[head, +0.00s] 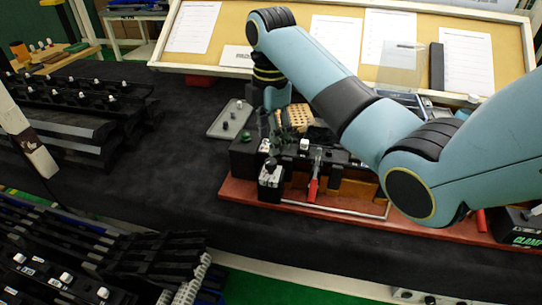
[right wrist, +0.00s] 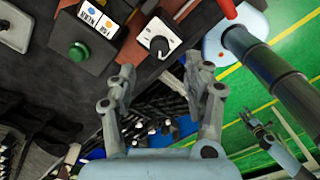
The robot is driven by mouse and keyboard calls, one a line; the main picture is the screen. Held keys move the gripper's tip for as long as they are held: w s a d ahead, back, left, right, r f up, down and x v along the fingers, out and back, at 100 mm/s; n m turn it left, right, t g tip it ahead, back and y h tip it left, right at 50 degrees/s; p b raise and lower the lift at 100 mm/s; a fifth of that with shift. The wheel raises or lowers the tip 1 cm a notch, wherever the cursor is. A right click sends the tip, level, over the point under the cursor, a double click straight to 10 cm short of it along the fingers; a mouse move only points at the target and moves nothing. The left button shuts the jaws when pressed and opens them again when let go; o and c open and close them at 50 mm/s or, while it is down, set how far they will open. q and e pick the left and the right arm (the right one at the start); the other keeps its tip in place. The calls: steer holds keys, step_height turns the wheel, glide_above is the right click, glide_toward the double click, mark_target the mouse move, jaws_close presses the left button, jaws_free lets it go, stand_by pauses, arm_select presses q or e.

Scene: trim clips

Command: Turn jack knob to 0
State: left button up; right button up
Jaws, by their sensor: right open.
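The jack knob (right wrist: 159,46) is a black round knob with a light pointer mark on a white panel, in the right wrist view. Its scale is too small to read. In the head view, a small dark box with a white front (head: 270,178) at the left end of the red base seems to carry it. My right gripper (right wrist: 160,70) is open and empty, its two fingers spread just short of the knob. In the head view the right gripper (head: 283,135) is dark and partly hidden behind the fixture. My left gripper (right wrist: 262,130) seems to show small at the right of the wrist view.
A grey tray (head: 230,120) lies behind. Black racks (head: 75,110) fill the left; the dark cloth between is clear.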

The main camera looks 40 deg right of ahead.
mark_target(271, 161)
step_height(271, 161, down, 7)
steer(key=shift+r+p, duration=0.1)
steer(key=shift+p, duration=0.3)
steer(key=shift+c, duration=0.2)
jaws_close()
